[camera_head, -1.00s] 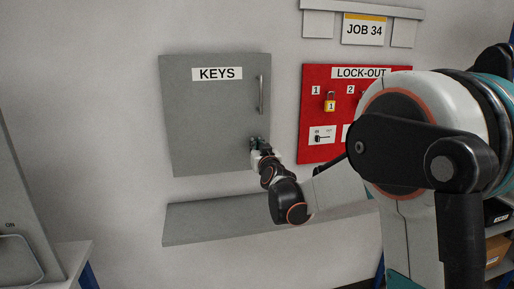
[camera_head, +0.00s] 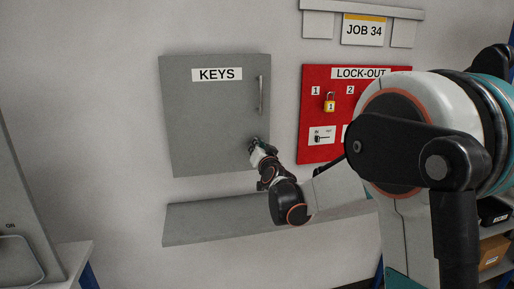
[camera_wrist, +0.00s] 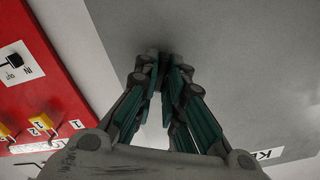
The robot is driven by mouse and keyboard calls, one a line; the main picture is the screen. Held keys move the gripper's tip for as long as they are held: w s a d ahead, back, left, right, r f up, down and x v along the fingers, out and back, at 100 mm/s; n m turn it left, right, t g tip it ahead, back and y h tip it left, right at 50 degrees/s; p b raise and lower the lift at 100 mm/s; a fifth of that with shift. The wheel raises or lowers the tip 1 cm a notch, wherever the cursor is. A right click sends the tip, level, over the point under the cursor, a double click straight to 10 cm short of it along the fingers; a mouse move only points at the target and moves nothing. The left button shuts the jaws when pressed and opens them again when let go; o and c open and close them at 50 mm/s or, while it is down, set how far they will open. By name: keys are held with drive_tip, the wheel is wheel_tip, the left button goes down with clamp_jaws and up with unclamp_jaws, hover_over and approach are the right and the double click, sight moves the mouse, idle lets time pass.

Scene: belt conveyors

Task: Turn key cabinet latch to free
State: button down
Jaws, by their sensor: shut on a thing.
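The grey key cabinet (camera_head: 205,125) hangs on the wall with its door shut. It has a KEYS label (camera_head: 217,74) and a vertical bar handle (camera_head: 261,95) at its right edge. My gripper (camera_head: 255,144) is at the lower right of the door, below the handle. In the wrist view its fingers (camera_wrist: 164,68) reach the grey door (camera_wrist: 230,50) and are shut on the latch. The latch itself is hidden by the fingertips, so its angle cannot be told.
A red lock-out board (camera_head: 318,125) with a yellow padlock (camera_head: 330,102) hangs right of the cabinet. A grey shelf (camera_head: 200,220) juts out below the cabinet. A JOB 34 sign (camera_head: 362,29) is at upper right. My arm covers part of the board.

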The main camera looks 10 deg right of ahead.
drive_tip(key=m, duration=1.2)
drive_tip(key=shift+d+f, duration=0.1)
drive_tip(key=shift+f, duration=0.05)
drive_tip(key=shift+m, duration=0.3)
drive_tip(key=c, duration=1.7)
unclamp_jaws()
drive_tip(key=shift+s, duration=0.1)
drive_tip(key=s, duration=1.2)
